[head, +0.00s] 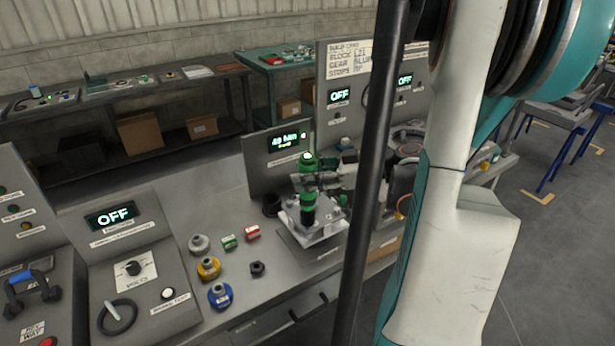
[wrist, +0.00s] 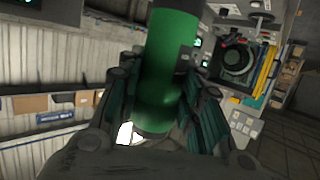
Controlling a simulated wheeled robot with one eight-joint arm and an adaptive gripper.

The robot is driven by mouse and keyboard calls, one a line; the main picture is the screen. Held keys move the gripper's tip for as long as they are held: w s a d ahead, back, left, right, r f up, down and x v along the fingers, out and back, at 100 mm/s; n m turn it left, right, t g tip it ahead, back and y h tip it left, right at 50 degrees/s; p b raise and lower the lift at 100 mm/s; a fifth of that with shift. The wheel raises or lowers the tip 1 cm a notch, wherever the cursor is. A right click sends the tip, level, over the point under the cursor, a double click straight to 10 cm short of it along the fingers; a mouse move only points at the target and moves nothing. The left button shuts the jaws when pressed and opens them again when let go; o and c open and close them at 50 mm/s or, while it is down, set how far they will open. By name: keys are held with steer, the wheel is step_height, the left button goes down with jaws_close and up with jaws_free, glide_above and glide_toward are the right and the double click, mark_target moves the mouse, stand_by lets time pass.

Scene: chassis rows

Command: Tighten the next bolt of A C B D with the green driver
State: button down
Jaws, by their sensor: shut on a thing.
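The green driver (head: 308,201) stands roughly upright over a light metal block (head: 322,232) on the bench. Its green body also shows large in the wrist view (wrist: 174,62), between dark fingers. My gripper (head: 312,181) is shut on the driver from the side. The driver's lower end is at the block's top, but I cannot tell whether it touches a bolt. The bolts and their letters A, B, C, D are too small or hidden to make out.
A torque display (head: 287,141) is lit behind the block. Grey (head: 199,244), yellow (head: 208,268) and blue (head: 220,296) round pieces, a black nut (head: 257,268), and small green (head: 229,242) and red (head: 252,232) items lie left of it. A dark cup (head: 271,206) stands beside the block.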

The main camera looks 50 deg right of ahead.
mark_target(307, 164)
steer(key=shift+r+p, duration=1.1)
steer(key=shift+r, duration=0.6)
